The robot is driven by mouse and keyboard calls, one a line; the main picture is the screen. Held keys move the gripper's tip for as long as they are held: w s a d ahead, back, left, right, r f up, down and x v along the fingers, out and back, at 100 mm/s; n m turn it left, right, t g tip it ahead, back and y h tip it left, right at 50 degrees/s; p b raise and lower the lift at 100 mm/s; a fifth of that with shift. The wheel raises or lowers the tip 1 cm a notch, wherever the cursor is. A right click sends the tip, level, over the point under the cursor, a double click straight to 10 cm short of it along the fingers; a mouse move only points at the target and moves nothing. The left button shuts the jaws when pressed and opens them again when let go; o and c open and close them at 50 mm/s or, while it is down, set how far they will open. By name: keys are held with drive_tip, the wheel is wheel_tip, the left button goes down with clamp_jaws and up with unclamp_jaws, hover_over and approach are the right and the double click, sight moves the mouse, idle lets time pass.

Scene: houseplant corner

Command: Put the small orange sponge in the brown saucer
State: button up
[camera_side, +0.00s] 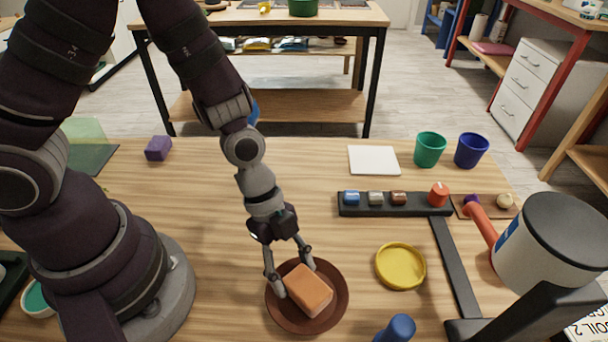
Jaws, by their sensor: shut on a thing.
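The small orange sponge (309,290) is at the brown saucer (284,316), near the front middle of the table. It sits over the middle of the saucer, inside its rim as seen from here. I cannot tell whether its underside touches the saucer. My gripper (291,277) points down at the saucer, its fingers at the sponge's left and far sides, shut on the sponge. The fingertips are partly hidden against the sponge.
A yellow saucer (401,266) lies to the right. Green (430,150) and blue (471,151) pots and a white square (374,160) are behind. A blue object (397,329) is in front.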

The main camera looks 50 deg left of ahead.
drive_tip(key=shift+f, duration=0.25)
drive_tip(key=o, duration=0.6)
drive_tip(key=shift+o, duration=0.2)
drive_tip(key=a+r+n+t+y, duration=0.2)
drive_tip(key=a+r+n, duration=0.4)
drive_tip(key=r+n, duration=0.3)
drive_tip(key=s+a+r+n+t+y, duration=0.1)
drive_tip(key=a+r+n+t+y, duration=0.1)
drive_tip(key=a+r+n, duration=0.5)
wheel_tip(320, 180, up, 4)
drive_tip(key=shift+a+f+n+t+y, duration=0.1)
drive_tip(key=shift+a+n+t+y, duration=0.2)
drive_tip(key=shift+n+t, duration=0.6)
drive_tip(key=shift+s, duration=0.1)
